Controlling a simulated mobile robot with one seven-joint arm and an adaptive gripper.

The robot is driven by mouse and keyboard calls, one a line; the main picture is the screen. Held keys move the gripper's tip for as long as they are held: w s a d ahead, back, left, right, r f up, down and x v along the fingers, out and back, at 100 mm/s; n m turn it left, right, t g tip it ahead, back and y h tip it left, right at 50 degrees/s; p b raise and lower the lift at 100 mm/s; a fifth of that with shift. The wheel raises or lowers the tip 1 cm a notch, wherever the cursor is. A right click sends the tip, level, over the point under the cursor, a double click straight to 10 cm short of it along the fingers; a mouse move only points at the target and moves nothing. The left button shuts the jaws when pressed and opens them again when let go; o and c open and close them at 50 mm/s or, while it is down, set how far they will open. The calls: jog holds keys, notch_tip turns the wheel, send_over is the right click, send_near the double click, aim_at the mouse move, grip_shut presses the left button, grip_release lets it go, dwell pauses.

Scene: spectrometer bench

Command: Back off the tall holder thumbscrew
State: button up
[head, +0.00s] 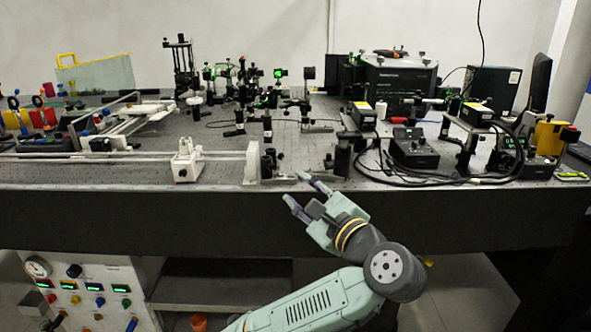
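My gripper (297,188) is open and empty at the front edge of the bench, its two fingers pointing up and left. Several upright holders stand on the bench. The tallest is a black twin-post holder (182,65) at the back left, far from my gripper. A short black holder (342,157) stands near the front edge, just beyond my fingers and a little to the right. I cannot tell for sure which one is the tall holder. Its thumbscrew is too small to make out.
The dark bench (225,128) carries a white rail with a carriage (186,160) at left and small optics mounts in the middle. Black boxes (414,148) and looped cables (455,181) crowd the right. A control panel (90,292) stands below at left.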

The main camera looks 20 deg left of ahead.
aim_at(273, 168)
jog(key=p+x, duration=0.2)
jog(key=x, duration=0.8)
jog(key=shift+w+a, duration=0.1)
jog(key=shift+a, duration=0.2)
grip_shut()
